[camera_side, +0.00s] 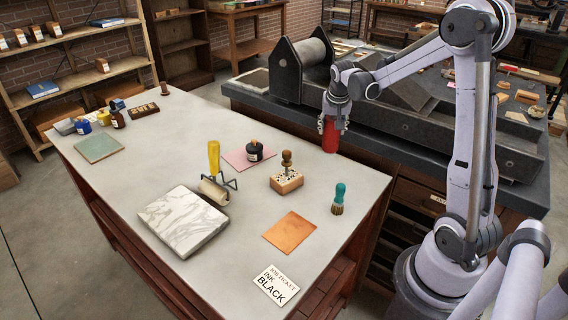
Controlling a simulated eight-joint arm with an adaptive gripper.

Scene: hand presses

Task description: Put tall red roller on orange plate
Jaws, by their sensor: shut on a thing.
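A tall red roller (330,137) is in my gripper (331,123), toward the right back of the grey table. My gripper points down and its fingers are shut on the roller's upper part. I cannot tell whether the roller's lower end touches the tabletop. The orange plate (290,232) lies flat and bare near the table's front right. It is below and left of my gripper in the picture, well apart from it.
A teal-handled brush (338,198) stands between the roller and the orange plate. A wooden block stamp (287,181), a black ink jar (254,151) on a pink plate (239,160), a yellow-handled brayer (214,163) and a marble slab (183,221) stand left. A job ticket (274,285) lies in front.

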